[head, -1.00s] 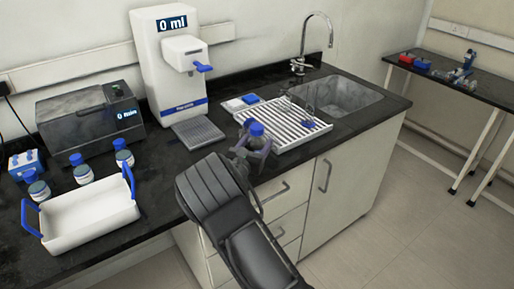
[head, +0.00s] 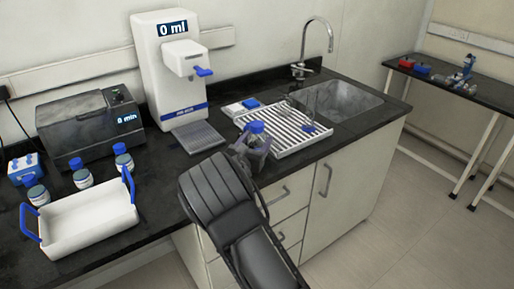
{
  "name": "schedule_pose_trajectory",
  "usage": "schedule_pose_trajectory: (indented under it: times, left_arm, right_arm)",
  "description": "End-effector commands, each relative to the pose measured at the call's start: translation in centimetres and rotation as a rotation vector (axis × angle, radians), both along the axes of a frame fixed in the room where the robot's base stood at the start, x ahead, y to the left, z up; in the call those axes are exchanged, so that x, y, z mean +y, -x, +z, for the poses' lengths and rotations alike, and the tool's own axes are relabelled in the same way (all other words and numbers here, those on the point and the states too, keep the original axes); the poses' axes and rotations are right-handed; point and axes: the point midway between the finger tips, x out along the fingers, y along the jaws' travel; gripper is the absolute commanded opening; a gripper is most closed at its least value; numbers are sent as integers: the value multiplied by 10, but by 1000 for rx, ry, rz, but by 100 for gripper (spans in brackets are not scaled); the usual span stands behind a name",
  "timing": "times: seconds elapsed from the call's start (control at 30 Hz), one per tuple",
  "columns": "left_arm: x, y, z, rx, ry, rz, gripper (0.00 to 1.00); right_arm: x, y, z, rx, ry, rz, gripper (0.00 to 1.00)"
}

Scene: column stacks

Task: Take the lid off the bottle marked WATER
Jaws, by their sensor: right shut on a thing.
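A clear bottle with a blue lid (head: 256,127) stands at the front edge of the counter, beside the white drain rack. Its marking cannot be read from here. My right gripper (head: 254,146) is shut around the bottle's body, below the lid, and partly hides it. The lid is on the bottle. Three white-labelled bottles with blue lids, a left one (head: 37,192), a middle one (head: 82,177) and a right one (head: 123,159), stand behind the white tray; their labels are too small to read. My left gripper is out of view.
A white tray with blue handles (head: 85,228) lies at the front left. A dispenser reading 0 ml (head: 165,75), a dark machine (head: 90,125), a drain rack (head: 295,138) and a sink (head: 345,98) line the counter. Bare counter lies between tray and bottle.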

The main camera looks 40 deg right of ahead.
Motion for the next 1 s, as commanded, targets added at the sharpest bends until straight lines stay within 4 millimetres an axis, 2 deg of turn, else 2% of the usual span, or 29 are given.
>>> schedule_pose_trajectory:
  times: [0.2,0.4,1.0]
  left_arm:
    - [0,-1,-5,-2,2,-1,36]
    - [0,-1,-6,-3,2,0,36]
    - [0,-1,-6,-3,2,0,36]
  right_arm:
    - [0,0,44,-7,-2,0,12]
    - [0,0,70,-3,-1,-1,12]
    - [0,0,73,-1,1,-1,12]
